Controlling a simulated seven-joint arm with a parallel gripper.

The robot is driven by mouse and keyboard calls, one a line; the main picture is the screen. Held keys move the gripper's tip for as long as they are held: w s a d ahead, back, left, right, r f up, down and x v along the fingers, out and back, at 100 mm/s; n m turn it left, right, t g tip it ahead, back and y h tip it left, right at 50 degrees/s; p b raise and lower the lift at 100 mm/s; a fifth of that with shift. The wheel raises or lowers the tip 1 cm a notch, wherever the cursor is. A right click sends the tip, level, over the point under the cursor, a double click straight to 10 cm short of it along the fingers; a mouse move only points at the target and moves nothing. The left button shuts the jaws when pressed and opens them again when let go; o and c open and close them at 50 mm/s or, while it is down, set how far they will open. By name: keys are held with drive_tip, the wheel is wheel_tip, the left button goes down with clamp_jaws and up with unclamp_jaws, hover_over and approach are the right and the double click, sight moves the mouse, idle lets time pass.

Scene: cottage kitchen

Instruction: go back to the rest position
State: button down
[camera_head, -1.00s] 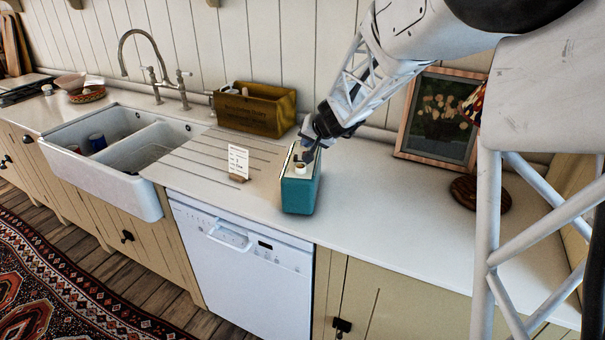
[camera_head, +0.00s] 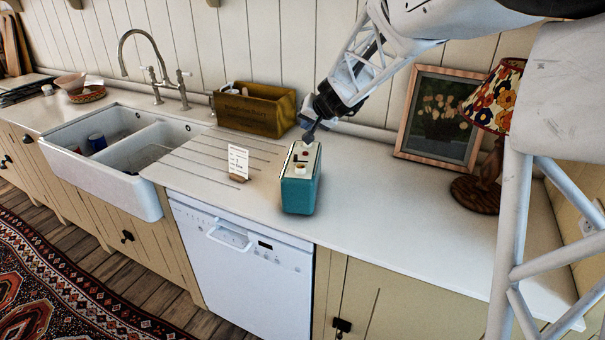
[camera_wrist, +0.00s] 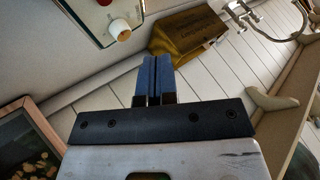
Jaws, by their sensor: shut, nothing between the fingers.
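My gripper (camera_head: 309,135) is above the back end of a teal box (camera_head: 300,195) with a pale top, which stands on the white counter. It is apart from the box's top and holds nothing. In the wrist view my gripper's two blue fingers (camera_wrist: 154,78) are together with nothing between them. The box's top (camera_wrist: 92,14) shows at the upper left there, with a white round piece (camera_wrist: 119,29) and a red button on it.
A wooden crate (camera_head: 255,112) stands behind the box to the left. A small white card (camera_head: 238,161) stands left of the box. A framed picture (camera_head: 438,116) and a lamp with a floral shade (camera_head: 494,95) are at the right. The counter (camera_head: 385,205) right of the box is clear.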

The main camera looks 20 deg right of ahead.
idle(0.3)
drive_tip(key=s+a+r+n+g, duration=0.25)
drive_tip(key=s+a, duration=0.45)
drive_tip(key=s, duration=0.5)
drive_tip(key=s+a+f+n+g+h, duration=0.1)
drive_tip(key=s+a, duration=0.1)
drive_tip(key=s, duration=1.3)
drive_tip(key=s+a+f+n+g+h, duration=0.1)
drive_tip(key=s+f+g+h, duration=0.1)
drive_tip(key=s, duration=1.4)
drive_tip(key=shift+s+a, duration=0.3)
drive_tip(key=shift+a, duration=0.05)
drive_tip(key=shift+f+g, duration=0.1)
drive_tip(key=shift+g, duration=0.15)
